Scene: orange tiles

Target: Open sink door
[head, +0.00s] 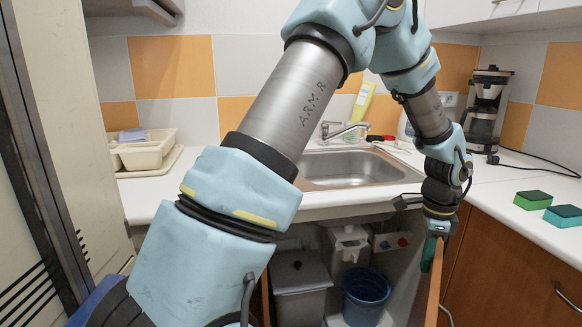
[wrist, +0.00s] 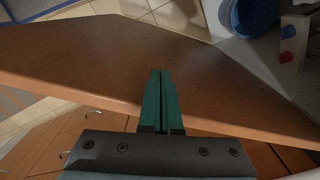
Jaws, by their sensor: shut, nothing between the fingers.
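The cupboard under the sink (head: 345,170) stands open. Its brown door (head: 434,290) is swung out on the right side of the opening and shows nearly edge-on in the head view. In the wrist view the door (wrist: 90,55) is a broad brown panel crossing the picture. My gripper (head: 429,256) is at the upper part of the door. Its green fingers (wrist: 161,78) are together with nothing between them and overlap the panel in the wrist view. I cannot tell whether they touch it.
Inside the cupboard are a grey bin (head: 300,285) and a blue bucket (head: 366,292). A dish rack (head: 148,150), a coffee maker (head: 485,108) and two sponges (head: 532,200) stand on the counter. A closed brown cabinet (head: 520,255) is at the right. A tall pale unit (head: 65,100) borders the left.

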